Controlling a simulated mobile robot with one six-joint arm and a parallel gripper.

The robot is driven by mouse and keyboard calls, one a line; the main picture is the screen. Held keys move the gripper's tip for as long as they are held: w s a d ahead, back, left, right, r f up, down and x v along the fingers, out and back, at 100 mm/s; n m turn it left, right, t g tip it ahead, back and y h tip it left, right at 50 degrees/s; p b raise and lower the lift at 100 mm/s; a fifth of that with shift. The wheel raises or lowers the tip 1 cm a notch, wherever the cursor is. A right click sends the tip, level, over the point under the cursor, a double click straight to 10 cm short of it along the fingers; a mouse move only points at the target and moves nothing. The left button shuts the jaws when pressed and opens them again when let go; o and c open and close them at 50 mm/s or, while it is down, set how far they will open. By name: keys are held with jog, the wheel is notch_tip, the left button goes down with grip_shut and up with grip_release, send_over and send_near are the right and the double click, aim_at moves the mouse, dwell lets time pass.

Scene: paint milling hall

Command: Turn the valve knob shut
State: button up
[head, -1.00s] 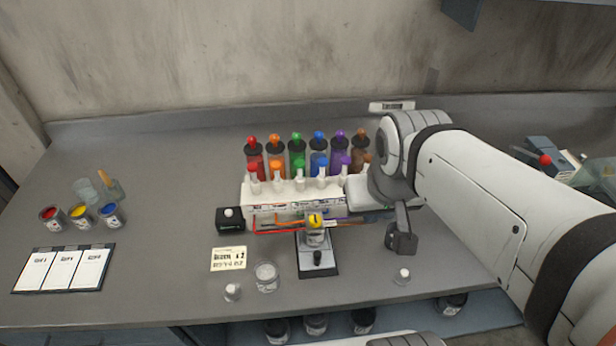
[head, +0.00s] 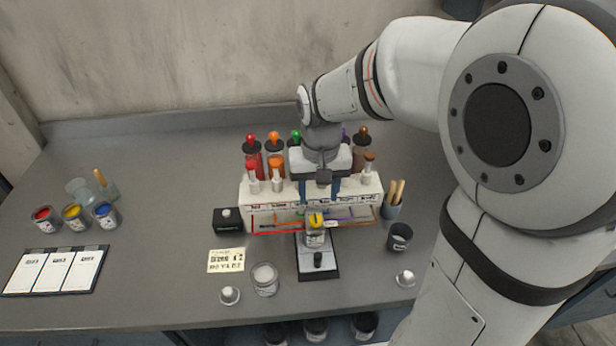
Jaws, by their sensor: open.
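A white dispenser block (head: 262,205) stands at the middle of the bench, with small valve knobs along its top. Coloured bottles stand behind, red (head: 254,155) at left to brown (head: 361,148) at right. My gripper (head: 323,190) is open and points down over the middle of the block, its two fingers apart. I cannot tell whether a knob is between them.
A small yellow-topped can (head: 315,232) stands on a plate in front of the block. A black box (head: 228,220), a glass jar (head: 264,278), a dark cup (head: 399,237) and a brush holder (head: 392,205) stand around it.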

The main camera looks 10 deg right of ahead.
aim_at(316, 219)
jog(key=shift+w+a+f, duration=0.2)
jog(key=shift+a+f, duration=0.05)
jog(key=shift+f, duration=0.35)
notch_tip(316, 219, down, 7)
jog(key=shift+f, duration=0.1)
jog(key=c, duration=1)
